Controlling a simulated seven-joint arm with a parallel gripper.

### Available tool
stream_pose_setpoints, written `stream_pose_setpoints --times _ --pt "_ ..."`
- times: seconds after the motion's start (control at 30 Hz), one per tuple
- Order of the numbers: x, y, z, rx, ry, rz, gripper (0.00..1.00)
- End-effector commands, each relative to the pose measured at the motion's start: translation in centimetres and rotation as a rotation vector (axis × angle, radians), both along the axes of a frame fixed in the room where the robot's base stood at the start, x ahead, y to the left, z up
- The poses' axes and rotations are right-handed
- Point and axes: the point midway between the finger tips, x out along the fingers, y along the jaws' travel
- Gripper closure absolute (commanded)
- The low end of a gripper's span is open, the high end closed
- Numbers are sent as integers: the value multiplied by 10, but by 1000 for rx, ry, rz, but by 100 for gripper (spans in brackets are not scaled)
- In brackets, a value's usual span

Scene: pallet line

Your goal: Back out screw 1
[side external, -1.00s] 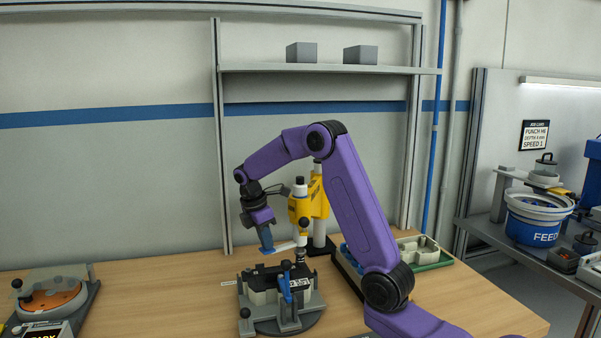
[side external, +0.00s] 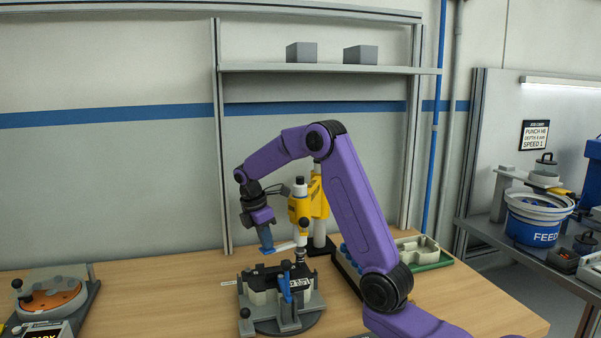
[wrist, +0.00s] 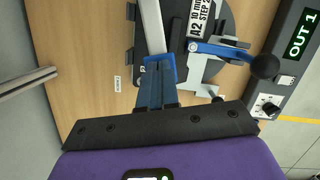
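A yellow driver unit (side external: 311,200) stands on a post, its spindle reaching down over a clamped dark part (side external: 278,276) on a grey round fixture (side external: 285,325). A pale lever arm (side external: 284,246) sticks out left from the spindle and ends in a bright blue grip. My gripper (side external: 265,240) points down at that end. In the wrist view, my blue fingers (wrist: 157,88) are close together on the lever's blue grip (wrist: 160,64), with the pale lever (wrist: 153,28) running away above it. Screw 1 is hidden under the spindle or too small to make out.
A blue clamp handle with a black knob (wrist: 265,66) lies close right of the lever. A control box (wrist: 292,75) reads "OUT 1". A tray (side external: 420,248) stands behind my arm, and another fixture (side external: 52,295) is far left. The table between is clear.

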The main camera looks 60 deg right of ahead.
Motion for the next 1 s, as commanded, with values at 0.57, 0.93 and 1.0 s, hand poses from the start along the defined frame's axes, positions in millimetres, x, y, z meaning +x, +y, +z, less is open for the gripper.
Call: stream_pose_setpoints --times 0.57,0.93,1.0 --pt "0 0 -2 0 2 0 100" --pt "-1 0 -4 2 5 0 100" --pt "-1 0 -4 2 5 0 100"
